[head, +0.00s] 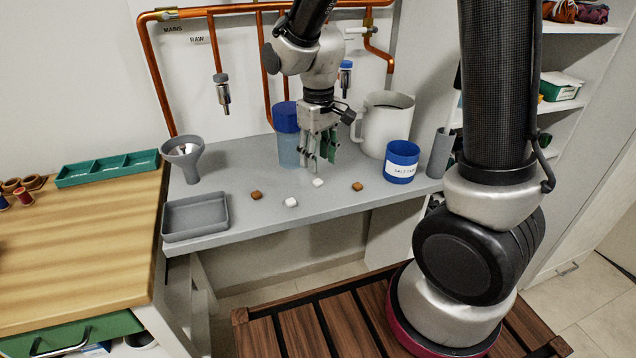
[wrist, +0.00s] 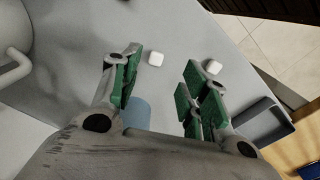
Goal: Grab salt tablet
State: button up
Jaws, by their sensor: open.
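Two small white tablets lie on the grey bench: one (head: 318,182) just in front of my gripper, the other (head: 291,202) nearer the front edge. My gripper (head: 318,163) points down above the bench, open and empty, behind the nearer tablet. In the wrist view, the first tablet (wrist: 156,59) shows just beyond the gap between the green-padded fingers (wrist: 160,75). The second tablet (wrist: 212,67) shows beside the right finger's tip. A blue cup (head: 402,162) with a partly readable "SALT" label stands to the right.
A blue-topped clear vessel (head: 287,118) stands close behind my gripper. A white jug (head: 385,125) stands behind the cup. A grey tray (head: 196,217) and a funnel (head: 183,155) are at the left.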

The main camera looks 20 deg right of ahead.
aim_at(319, 181)
jog(key=f, duration=0.6)
jog(key=shift+w+d+f, duration=0.15)
jog(key=shift+w+f, duration=0.1)
jog(key=shift+f, duration=0.05)
jog(key=c, duration=0.8)
